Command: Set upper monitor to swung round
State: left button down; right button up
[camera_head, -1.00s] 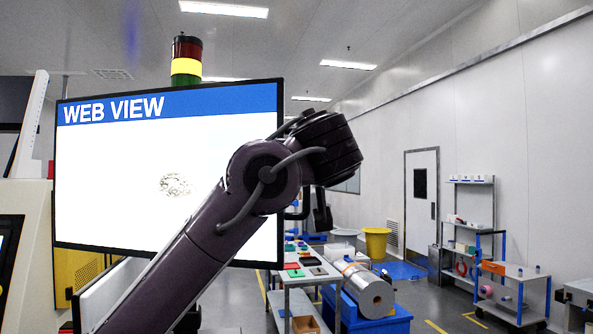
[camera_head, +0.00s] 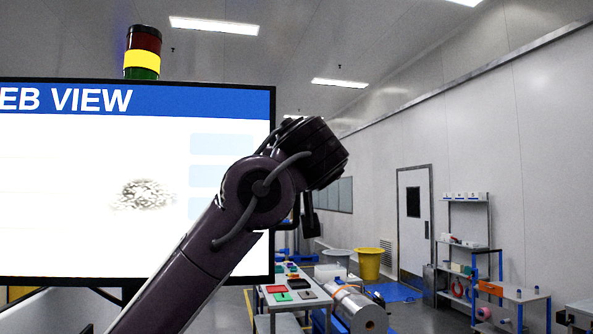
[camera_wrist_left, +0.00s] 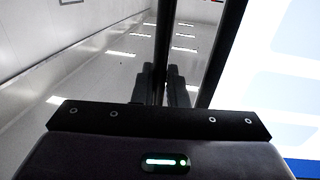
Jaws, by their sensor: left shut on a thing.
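The upper monitor (camera_head: 60,210) fills the left of the head view, with a lit white screen, a blue "WEB VIEW" banner and a black frame. Its left end is cut off by the picture edge. My left arm crosses in front of its lower right part. My left gripper (camera_head: 308,218) is at the monitor's right edge. In the left wrist view, the gripper (camera_wrist_left: 164,88) is shut on a dark upright bar (camera_wrist_left: 161,40) beside the monitor's frame; the bright screen (camera_wrist_left: 275,75) is to the right. The bar's join to the monitor is hard to make out. My right gripper is not in view.
A stack light (camera_head: 142,55) rises behind the monitor. A table (camera_head: 290,297) with small coloured items and a large roll (camera_head: 355,308) stand behind, right of the monitor. A yellow bin (camera_head: 369,263), shelves and a door (camera_head: 414,222) are farther back. Floor shows between them.

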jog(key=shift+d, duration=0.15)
pick_arm(q)
jog(key=c, duration=1.8)
grip_release()
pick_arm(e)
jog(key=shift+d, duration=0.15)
pick_arm(q)
jog(key=shift+s+d, duration=0.1)
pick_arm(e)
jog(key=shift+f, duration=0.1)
